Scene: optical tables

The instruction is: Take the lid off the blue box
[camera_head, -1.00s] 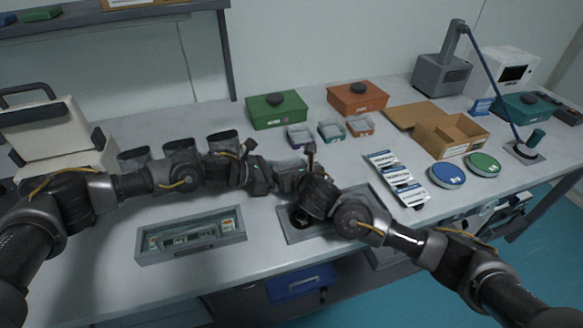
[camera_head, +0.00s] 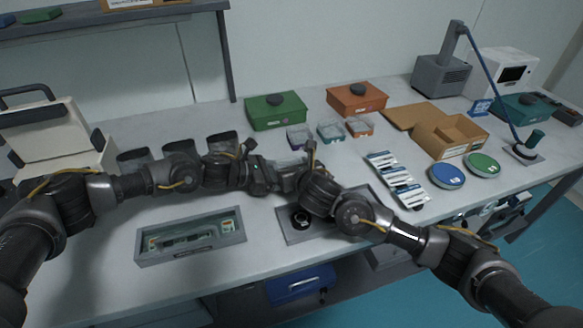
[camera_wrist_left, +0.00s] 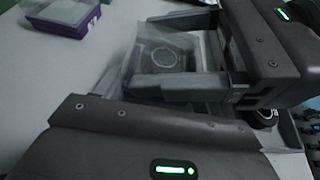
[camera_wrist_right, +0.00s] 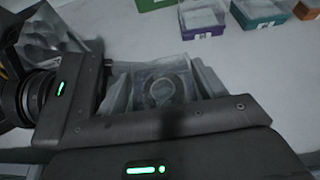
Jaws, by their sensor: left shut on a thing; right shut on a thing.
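A small clear-topped box (camera_wrist_left: 163,58) with a dark ring-shaped part in it is between my two grippers, above the worktable. It also shows in the right wrist view (camera_wrist_right: 160,84). I cannot tell whether lid and base are apart.
A grey tray (camera_head: 292,239) with a round part lies below the grippers. A grey frame (camera_head: 190,252) with a green board is front left. Purple (camera_head: 299,137), teal (camera_head: 331,131) and orange (camera_head: 360,126) small boxes stand behind. Label strips (camera_head: 397,180) lie right.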

